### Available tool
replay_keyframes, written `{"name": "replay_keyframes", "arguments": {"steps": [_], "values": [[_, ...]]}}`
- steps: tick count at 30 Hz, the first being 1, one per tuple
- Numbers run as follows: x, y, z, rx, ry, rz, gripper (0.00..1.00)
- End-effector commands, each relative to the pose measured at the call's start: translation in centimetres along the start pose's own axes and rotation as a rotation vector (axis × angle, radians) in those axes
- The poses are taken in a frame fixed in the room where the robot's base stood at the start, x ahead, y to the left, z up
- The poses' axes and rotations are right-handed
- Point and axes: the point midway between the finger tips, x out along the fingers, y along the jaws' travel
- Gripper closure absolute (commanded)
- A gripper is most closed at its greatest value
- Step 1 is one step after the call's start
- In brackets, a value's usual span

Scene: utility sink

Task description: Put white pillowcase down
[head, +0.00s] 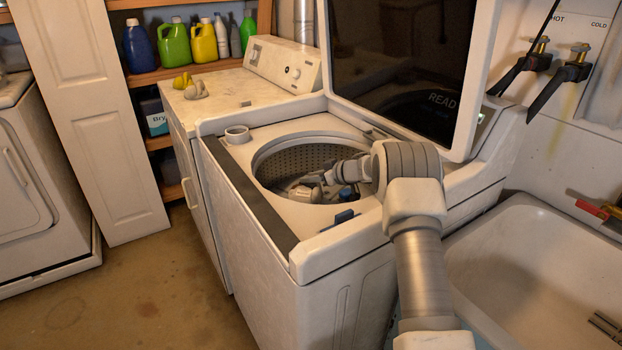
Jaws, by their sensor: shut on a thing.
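My gripper (314,181) reaches over the front rim of the open top-loading washer (245,205) and sits low inside its perforated drum (294,163). It is shut on a small whitish thing (301,193), which I take to be the white pillowcase. The cloth's shape is hard to make out at this size, and I cannot tell whether it touches the drum's bottom. My wrist and arm hide the right part of the drum opening.
The washer's lid (400,60) stands open behind my arm. A utility sink (530,245) is at right, below hot and cold taps (572,68). Another white machine (225,88) stands at left of the washer, with two small items on top. Shelves hold several bottles (173,42). Floor at left is clear.

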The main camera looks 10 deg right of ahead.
Motion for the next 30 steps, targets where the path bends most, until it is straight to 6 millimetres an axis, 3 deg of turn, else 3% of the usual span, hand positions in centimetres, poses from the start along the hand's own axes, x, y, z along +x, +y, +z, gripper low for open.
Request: {"name": "replay_keyframes", "arguments": {"steps": [13,14,18,30], "values": [[0.54,-0.02,0.94,0.0,0.001,0.0,1.0],[0.56,-0.03,0.99,0.0,0.0,-0.001,0.69],[0.55,-0.02,1.0,0.0,0.0,-0.001,0.43],[0.31,-0.01,0.55,-0.002,0.0,0.0,0.4]]}}
